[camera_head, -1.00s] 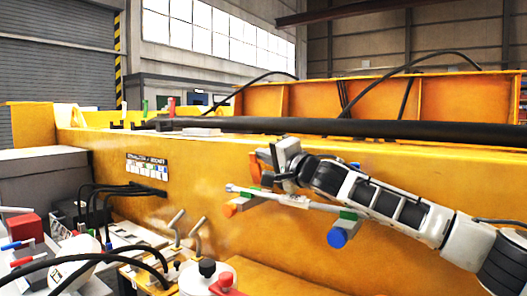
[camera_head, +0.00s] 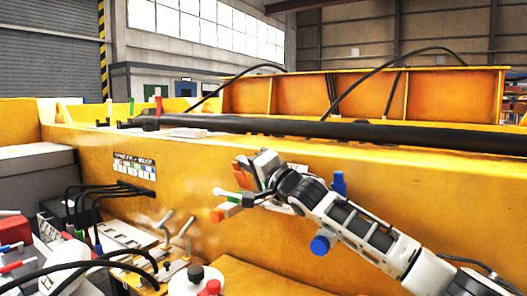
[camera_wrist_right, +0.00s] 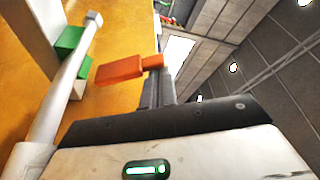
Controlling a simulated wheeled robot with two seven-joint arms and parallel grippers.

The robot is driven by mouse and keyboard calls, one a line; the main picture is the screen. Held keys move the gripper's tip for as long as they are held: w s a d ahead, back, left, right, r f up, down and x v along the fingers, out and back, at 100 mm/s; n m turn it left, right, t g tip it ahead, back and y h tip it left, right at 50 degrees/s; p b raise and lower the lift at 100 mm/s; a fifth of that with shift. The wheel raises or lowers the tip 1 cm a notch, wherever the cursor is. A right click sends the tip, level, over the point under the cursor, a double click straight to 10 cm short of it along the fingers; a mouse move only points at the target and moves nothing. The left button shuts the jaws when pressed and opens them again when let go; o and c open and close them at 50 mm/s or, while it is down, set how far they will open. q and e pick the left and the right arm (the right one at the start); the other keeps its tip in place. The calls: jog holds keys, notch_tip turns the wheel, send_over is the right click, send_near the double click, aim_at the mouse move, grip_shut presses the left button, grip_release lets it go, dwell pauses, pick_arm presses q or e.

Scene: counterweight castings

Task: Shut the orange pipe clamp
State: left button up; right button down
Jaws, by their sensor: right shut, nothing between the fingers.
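The orange pipe clamp shows in the head view as an upper orange piece (camera_head: 241,167), standing upright, and a lower orange knob (camera_head: 217,216), apart from each other. A pale rod (camera_head: 222,193) with a green part runs between them. My right gripper (camera_head: 258,170) is shut and empty, just right of the upper orange piece. In the right wrist view, the orange piece (camera_wrist_right: 120,70) juts left beside the dark finger; I cannot tell whether they touch. The pale rod (camera_wrist_right: 66,85) with green blocks lies left of it. My left gripper is not in view.
Blue pieces, upper (camera_head: 338,182) and lower (camera_head: 320,244), sit beside my right forearm. The yellow beam wall (camera_head: 190,170) stands behind. Black hoses (camera_head: 110,190) and a bench with metal levers (camera_head: 180,225) are at lower left.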

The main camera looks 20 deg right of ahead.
jog(key=shift+s+a, duration=0.3)
jog(key=shift+w+d+f, duration=0.1)
jog(key=shift+w, duration=0.05)
